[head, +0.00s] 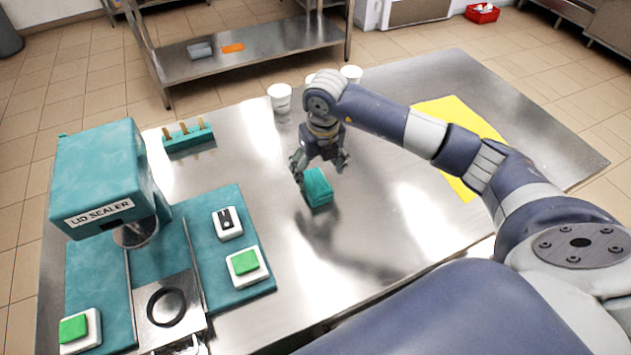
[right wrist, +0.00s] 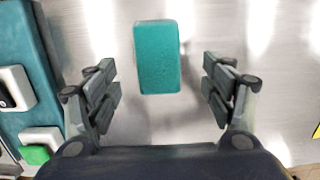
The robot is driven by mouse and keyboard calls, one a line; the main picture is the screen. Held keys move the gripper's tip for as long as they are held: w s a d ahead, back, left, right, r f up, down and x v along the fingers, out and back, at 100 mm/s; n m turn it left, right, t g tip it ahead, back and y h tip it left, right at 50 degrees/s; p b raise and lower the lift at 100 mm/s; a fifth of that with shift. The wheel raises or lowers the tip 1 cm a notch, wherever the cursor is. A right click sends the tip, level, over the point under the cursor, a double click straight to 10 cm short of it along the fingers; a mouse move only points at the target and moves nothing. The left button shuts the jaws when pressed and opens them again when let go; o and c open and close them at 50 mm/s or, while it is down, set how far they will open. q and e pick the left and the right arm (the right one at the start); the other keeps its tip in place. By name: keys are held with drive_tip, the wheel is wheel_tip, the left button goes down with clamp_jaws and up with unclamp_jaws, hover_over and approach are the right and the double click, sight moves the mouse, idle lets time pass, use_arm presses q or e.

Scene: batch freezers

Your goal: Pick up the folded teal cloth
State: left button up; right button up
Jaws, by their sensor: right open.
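The folded teal cloth (head: 318,187) is a small block lying on the steel table in the head view, just right of the lid sealer's base. In the right wrist view the cloth (right wrist: 157,57) lies ahead of the fingers, centred between their lines. My right gripper (head: 320,172) is open above the cloth, with its fingers apart and empty. Its fingers also show in the right wrist view (right wrist: 160,82), one on each side of the cloth's line and not touching it. My left gripper is not in view.
The teal lid sealer (head: 105,180) stands left with its base and green buttons. A teal rack (head: 188,137) with several pegs stands behind it. White cups (head: 280,97) stand at the back edge. A yellow sheet (head: 458,125) lies right, partly behind my arm. The steel around the cloth is clear.

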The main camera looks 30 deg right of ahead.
sight(316, 181)
drive_tip(key=shift+f, duration=0.4)
drive_tip(key=shift+w+f, duration=0.15)
drive_tip(key=shift+f, duration=0.1)
drive_tip(key=f, duration=0.1)
drive_tip(key=f+p, duration=0.1)
drive_tip(key=f, duration=0.2)
drive_tip(key=shift+w+a+f+p, duration=0.15)
drive_tip(key=shift+w+f+p, duration=0.1)
drive_tip(key=shift+w+p, duration=0.05)
drive_tip(key=shift+f, duration=0.2)
drive_tip(key=c, duration=0.6)
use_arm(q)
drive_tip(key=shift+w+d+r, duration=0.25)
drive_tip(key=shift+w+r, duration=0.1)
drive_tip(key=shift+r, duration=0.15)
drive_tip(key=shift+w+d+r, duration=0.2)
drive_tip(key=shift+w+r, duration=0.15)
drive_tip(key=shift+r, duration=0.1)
use_arm(e)
drive_tip(key=c, duration=0.5)
